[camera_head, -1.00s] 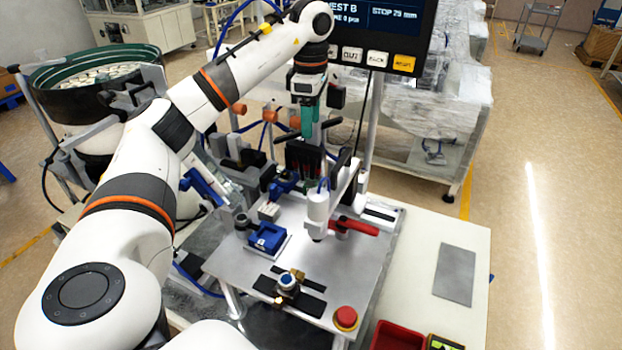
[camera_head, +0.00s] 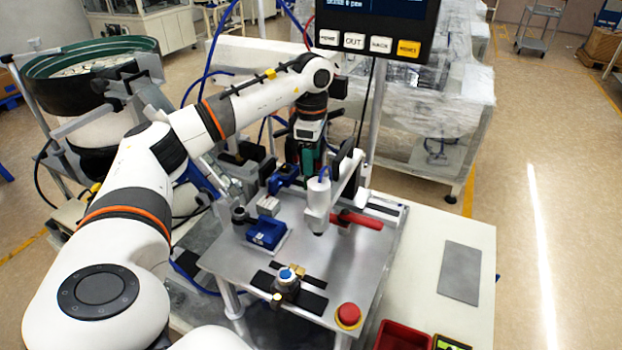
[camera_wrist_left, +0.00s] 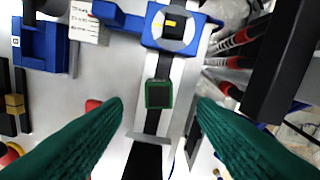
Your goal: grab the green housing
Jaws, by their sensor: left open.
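The green housing (camera_wrist_left: 159,94) is a small dark green square piece with a dark hollow middle. In the left wrist view it sits on a dark strip of a metal rail, midway between my fingers. My left gripper (camera_wrist_left: 160,120) has green fingers spread wide, one on each side of the housing and apart from it. In the head view my left gripper (camera_head: 307,165) points down behind the white cylinder of the press, and the housing is hidden there. My right gripper is not in view.
A white cylinder (camera_head: 318,200) with a red handle (camera_head: 357,220) stands close in front of my left gripper. A blue fixture (camera_head: 267,233) and a blue-topped round part (camera_head: 286,280) sit on the metal plate. A red button (camera_head: 348,315) is at the plate's front corner.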

